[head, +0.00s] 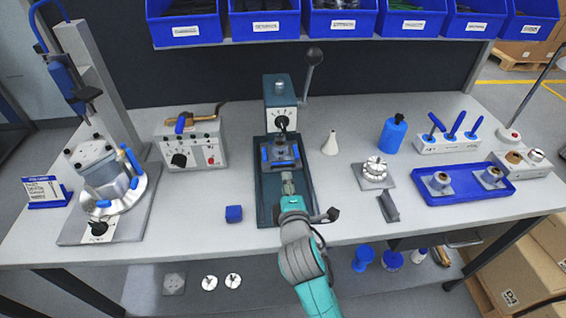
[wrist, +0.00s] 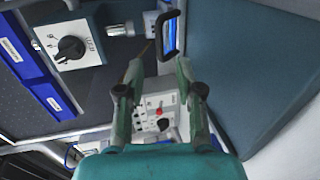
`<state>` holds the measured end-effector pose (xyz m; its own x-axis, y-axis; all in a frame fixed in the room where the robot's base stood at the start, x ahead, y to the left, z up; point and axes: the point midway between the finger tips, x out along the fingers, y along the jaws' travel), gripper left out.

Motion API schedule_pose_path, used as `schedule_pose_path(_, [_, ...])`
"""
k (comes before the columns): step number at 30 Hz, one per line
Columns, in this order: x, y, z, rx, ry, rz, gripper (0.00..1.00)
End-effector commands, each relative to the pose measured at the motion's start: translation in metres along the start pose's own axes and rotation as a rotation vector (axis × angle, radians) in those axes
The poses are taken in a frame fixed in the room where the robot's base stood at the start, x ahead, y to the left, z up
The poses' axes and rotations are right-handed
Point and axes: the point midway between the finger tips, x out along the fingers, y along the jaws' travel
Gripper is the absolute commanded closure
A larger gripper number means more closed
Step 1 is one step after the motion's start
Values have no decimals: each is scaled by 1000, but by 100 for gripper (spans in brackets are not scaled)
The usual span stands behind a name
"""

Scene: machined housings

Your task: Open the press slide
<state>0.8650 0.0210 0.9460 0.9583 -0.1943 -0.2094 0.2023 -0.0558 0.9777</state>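The press (head: 281,92) stands at the middle of the bench, a dark teal body with a dial on its front. My gripper (head: 288,182) is over the base, just in front of the slide. In the wrist view my gripper (wrist: 159,68) is open, with nothing between the fingers. The press dial (wrist: 71,47) shows at upper left.
The press lever (head: 308,75) with a black knob rises at the press's right. A control box (head: 191,145) is further left. Blue bins (head: 263,22) hang above.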

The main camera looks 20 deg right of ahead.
Motion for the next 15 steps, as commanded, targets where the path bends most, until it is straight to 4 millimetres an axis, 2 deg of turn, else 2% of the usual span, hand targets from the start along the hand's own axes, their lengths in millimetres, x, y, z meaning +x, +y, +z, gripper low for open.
schedule_pose_path(9, [56,1,0,2,-1,0,64])
schedule_pose_path(15, [82,1,0,1,-1,0,64])
